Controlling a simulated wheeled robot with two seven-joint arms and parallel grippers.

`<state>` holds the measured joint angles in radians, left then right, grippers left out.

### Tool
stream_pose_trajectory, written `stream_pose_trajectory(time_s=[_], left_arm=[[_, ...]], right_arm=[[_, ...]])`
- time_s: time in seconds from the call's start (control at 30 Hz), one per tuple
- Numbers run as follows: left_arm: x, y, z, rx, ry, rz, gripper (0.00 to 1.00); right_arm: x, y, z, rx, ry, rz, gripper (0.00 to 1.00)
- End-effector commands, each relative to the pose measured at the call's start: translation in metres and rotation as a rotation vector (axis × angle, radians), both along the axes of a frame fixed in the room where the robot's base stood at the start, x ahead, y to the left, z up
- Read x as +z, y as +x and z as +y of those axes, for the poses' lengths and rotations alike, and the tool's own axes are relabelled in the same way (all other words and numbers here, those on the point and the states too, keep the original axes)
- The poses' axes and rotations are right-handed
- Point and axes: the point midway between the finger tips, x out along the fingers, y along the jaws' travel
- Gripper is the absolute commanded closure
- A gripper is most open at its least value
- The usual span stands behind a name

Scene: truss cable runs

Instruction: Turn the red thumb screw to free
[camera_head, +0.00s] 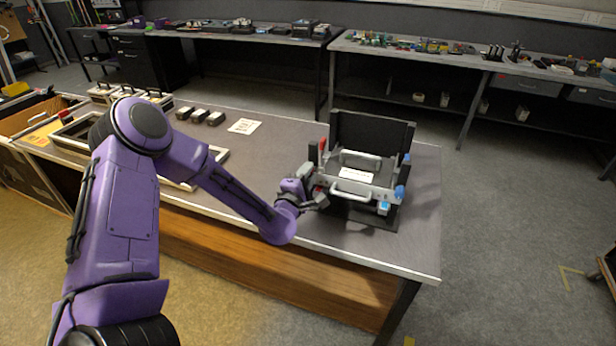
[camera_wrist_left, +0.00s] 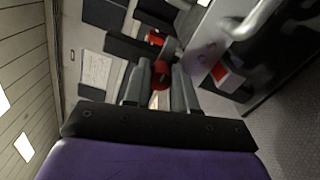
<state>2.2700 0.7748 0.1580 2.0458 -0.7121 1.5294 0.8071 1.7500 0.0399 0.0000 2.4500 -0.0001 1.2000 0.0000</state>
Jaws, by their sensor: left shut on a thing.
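The red thumb screw (camera_wrist_left: 160,72) shows in the left wrist view between the two grey fingers of my left gripper (camera_wrist_left: 162,84), which is shut on it. The fingers hide part of the screw. In the head view my left gripper (camera_head: 318,197) is at the left side of a grey unit with two handles (camera_head: 350,188), held in a black stand (camera_head: 372,135). The gripper mostly hides the screw there. Which way the screw is turned cannot be told. My right gripper is not in view.
Blue knobs (camera_head: 400,192) sit on the unit's right side, and a red part (camera_head: 322,145) stands at its back left. Small dark boxes (camera_head: 199,115) and a paper sheet (camera_head: 244,126) lie farther left on the bench (camera_head: 425,240). The bench's front right is clear.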

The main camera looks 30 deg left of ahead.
Motion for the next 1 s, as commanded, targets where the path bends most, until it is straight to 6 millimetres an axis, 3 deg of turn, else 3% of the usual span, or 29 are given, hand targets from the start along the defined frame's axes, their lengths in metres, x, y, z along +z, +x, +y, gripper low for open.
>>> stream_pose_trajectory(time_s=[0.43,0.47,0.5,0.53,0.83,1.0], left_arm=[[0.001,0.0,0.0,0.0,-0.01,-0.004,1.0],[0.001,0.0,0.0,0.0,-0.01,-0.004,0.68],[0.001,0.0,0.0,0.0,-0.01,-0.004,0.55],[0.001,0.0,0.0,0.0,-0.01,-0.004,0.48],[0.0,-0.002,0.0,0.0,-0.009,-0.002,0.48],[-0.002,-0.028,-0.007,0.0,-0.013,-0.002,0.48]], right_arm=[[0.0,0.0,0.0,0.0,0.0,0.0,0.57],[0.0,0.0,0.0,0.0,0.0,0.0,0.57],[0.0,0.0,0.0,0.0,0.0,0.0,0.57],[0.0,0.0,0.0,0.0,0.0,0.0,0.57],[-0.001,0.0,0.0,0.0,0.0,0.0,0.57],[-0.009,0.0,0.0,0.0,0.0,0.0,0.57]])
